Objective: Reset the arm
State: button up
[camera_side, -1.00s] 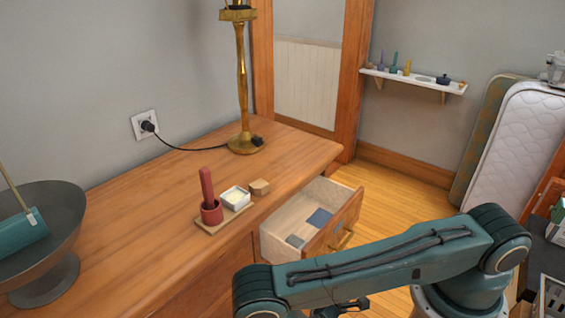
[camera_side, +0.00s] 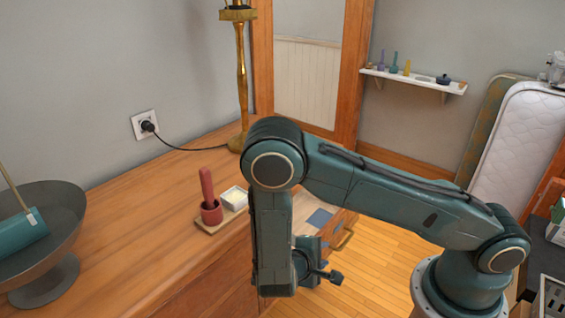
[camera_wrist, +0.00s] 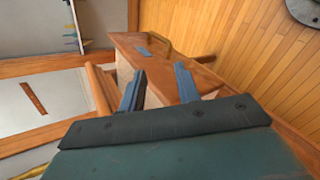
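My gripper (camera_wrist: 159,84) is open in the wrist view, its two blue-grey fingers apart with nothing held between them. In the side view my gripper (camera_side: 322,272) hangs low beside the desk, below my raised elbow, and its fingers are hard to make out. The open desk drawer (camera_wrist: 128,44) lies beyond the fingertips in the wrist view. In the side view my forearm hides much of the drawer, but a blue item (camera_side: 320,217) inside and the brass handle (camera_side: 345,238) show.
Upright mattresses (camera_side: 520,140) lean at the right. Floor (camera_side: 385,275) is clear between desk and base.

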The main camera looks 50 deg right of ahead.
jog(key=s+r+m+t+y, duration=0.25)
jog(key=r+m+y, duration=0.45)
jog(key=r, duration=1.9)
jog(key=s+r+n+t+y, duration=0.2)
jog(key=s+r+t+y, duration=0.1)
jog(key=s+r, duration=0.5)
jog(key=shift+s+a+y, duration=0.25)
jog(key=shift+s+y, duration=0.45)
jog(key=shift+s, duration=0.05)
